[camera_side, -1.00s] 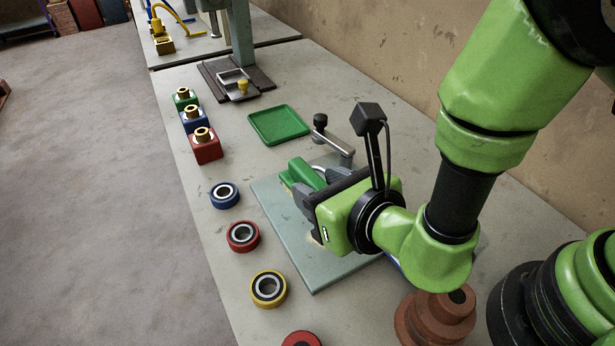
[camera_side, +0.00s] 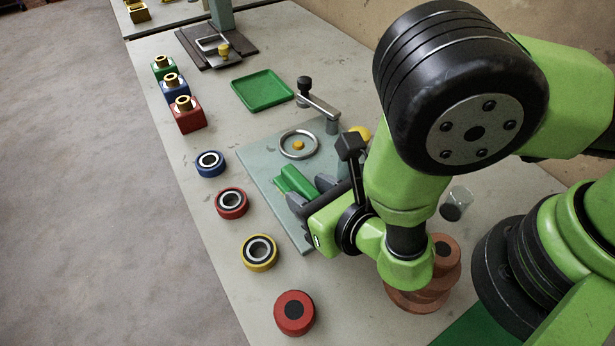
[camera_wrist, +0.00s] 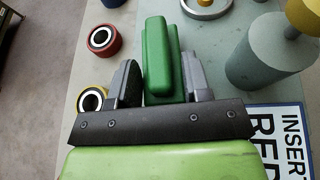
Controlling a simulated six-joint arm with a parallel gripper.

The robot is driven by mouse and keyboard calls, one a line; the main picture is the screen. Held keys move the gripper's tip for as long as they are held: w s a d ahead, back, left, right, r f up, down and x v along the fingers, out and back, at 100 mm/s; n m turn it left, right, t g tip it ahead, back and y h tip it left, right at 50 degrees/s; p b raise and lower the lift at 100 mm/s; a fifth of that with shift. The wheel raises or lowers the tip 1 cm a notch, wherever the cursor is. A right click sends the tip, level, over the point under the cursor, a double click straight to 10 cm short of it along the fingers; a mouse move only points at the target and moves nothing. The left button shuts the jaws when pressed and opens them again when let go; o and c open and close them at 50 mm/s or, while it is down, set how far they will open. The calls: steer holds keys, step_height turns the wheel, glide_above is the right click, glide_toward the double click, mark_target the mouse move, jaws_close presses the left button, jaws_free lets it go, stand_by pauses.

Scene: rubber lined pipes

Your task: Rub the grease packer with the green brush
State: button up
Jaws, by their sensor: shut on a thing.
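My gripper (camera_side: 312,195) is shut on the green brush (camera_side: 297,182), a block-shaped green piece. In the wrist view the brush (camera_wrist: 158,55) sits between the two grey fingers (camera_wrist: 160,80). Its underside is hidden. The likely grease packer is the silvery ring with a yellow centre (camera_side: 299,145) on the teal plate (camera_side: 262,160), with a crank arm (camera_side: 318,104) behind it. The brush is apart from the ring, on its near side, over the plate. I cannot tell its height. Part of the ring also shows at the top of the wrist view (camera_wrist: 206,8).
A grey cylinder (camera_wrist: 262,55) stands right of the brush in the wrist view. Blue (camera_side: 210,163), red (camera_side: 231,203) and yellow (camera_side: 260,252) rings line the left edge. A green tray (camera_side: 262,91) and coloured blocks (camera_side: 186,113) are farther back. A brown stepped piece (camera_side: 445,258) is near my arm.

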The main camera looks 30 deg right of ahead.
steer(key=shift+s, duration=1.25)
steer(key=shift+w, duration=1.85)
steer(key=shift+w+r, duration=0.1)
steer(key=shift+w, duration=0.1)
steer(key=shift+r, duration=4)
